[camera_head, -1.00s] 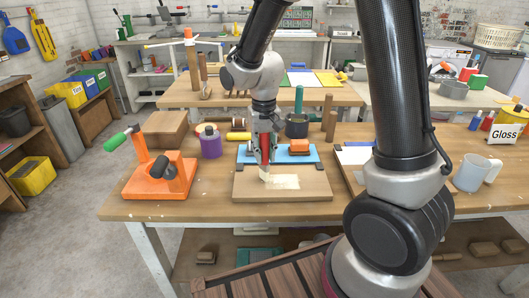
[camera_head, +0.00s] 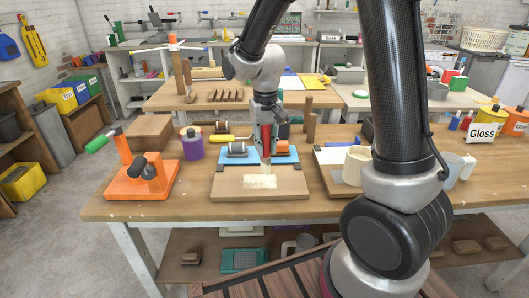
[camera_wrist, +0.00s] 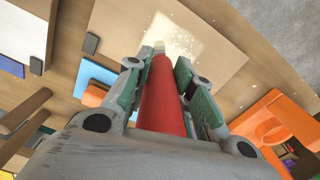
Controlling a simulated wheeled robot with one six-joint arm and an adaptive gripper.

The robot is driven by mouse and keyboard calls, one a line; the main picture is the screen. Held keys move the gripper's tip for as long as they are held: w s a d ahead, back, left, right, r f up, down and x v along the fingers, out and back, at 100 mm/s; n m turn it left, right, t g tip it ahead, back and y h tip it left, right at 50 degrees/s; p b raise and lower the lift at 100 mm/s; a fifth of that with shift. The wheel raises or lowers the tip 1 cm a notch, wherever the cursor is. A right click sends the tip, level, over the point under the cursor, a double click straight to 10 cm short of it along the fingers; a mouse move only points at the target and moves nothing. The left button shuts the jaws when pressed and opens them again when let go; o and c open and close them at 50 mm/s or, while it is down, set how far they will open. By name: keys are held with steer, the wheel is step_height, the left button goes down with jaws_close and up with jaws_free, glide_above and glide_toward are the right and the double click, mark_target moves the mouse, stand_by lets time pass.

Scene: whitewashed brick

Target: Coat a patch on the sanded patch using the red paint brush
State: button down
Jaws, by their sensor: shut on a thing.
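My gripper (camera_head: 266,148) is shut on the red paint brush (camera_head: 266,136), which points down over the far part of the wooden board (camera_head: 230,190). The red handle (camera_wrist: 162,100) fills the space between the fingers in the wrist view. The sanded patch (camera_head: 259,182) is a pale cream rectangle on the board, with speckles in the wrist view (camera_wrist: 185,38). The pale brush tip (camera_wrist: 159,47) shows at the patch's edge there. I cannot tell whether the tip touches the board.
A blue mat (camera_head: 230,157) with a roller and an orange block lies behind the board. An orange clamp-like tool (camera_head: 145,180) and a purple bottle (camera_head: 192,146) stand left. A cream mug (camera_head: 357,164) and a Gloss can (camera_head: 485,127) stand right. The table's front strip is clear.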

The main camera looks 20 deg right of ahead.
mark_target(265, 127)
steer(key=shift+r, duration=2.75)
